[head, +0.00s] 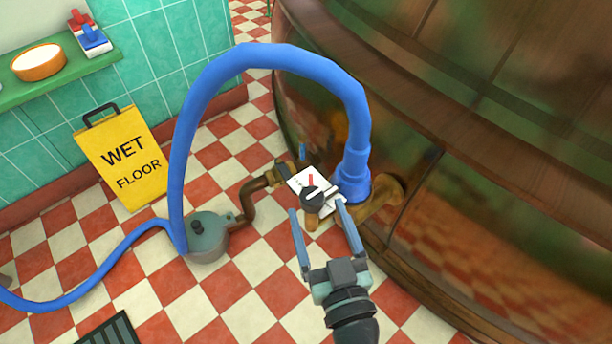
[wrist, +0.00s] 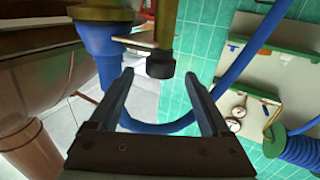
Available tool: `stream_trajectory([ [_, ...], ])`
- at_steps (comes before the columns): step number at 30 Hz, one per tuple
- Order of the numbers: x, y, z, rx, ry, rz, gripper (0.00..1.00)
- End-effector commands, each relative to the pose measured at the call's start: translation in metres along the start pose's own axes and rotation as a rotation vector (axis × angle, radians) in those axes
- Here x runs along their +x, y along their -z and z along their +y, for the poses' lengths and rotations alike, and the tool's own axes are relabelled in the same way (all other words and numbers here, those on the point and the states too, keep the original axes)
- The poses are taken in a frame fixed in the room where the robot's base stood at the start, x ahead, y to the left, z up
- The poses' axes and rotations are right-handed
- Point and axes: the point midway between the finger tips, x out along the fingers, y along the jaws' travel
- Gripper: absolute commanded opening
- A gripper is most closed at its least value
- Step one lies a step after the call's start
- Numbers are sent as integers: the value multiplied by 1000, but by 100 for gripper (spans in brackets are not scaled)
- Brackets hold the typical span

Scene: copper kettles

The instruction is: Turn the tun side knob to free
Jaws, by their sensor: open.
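The side knob (head: 311,198) is round and dark with a pale line across it. It sits by a white plate (head: 330,207) with a red mark, on brass pipework beside the copper tun (head: 480,180). The plate's lettering is too small to read, so I cannot tell the knob's setting. My gripper (head: 317,207) is open and empty, its blue fingers pointing at the knob. In the wrist view the dark knob (wrist: 160,67) shows between and just past the two fingertips (wrist: 159,74). I see no contact.
A blue hose (head: 185,130) arches over the pipework and joins a cuff (head: 353,172) close right of the knob. A grey-green pump (head: 207,236) and a yellow wet-floor sign (head: 125,160) stand left. A green shelf (head: 60,75) is on the wall. Checkered floor lies open in front.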

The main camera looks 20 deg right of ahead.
Motion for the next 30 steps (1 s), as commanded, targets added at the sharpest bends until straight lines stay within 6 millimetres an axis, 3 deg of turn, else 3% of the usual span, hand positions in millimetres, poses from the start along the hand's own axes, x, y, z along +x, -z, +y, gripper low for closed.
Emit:
stream_trajectory([
  [6,41,2,0,1,1,2,81],
  [12,67,1,0,1,0,0,81],
  [26,78,0,0,1,0,0,81],
  [30,78,0,0,1,0,0,58],
])
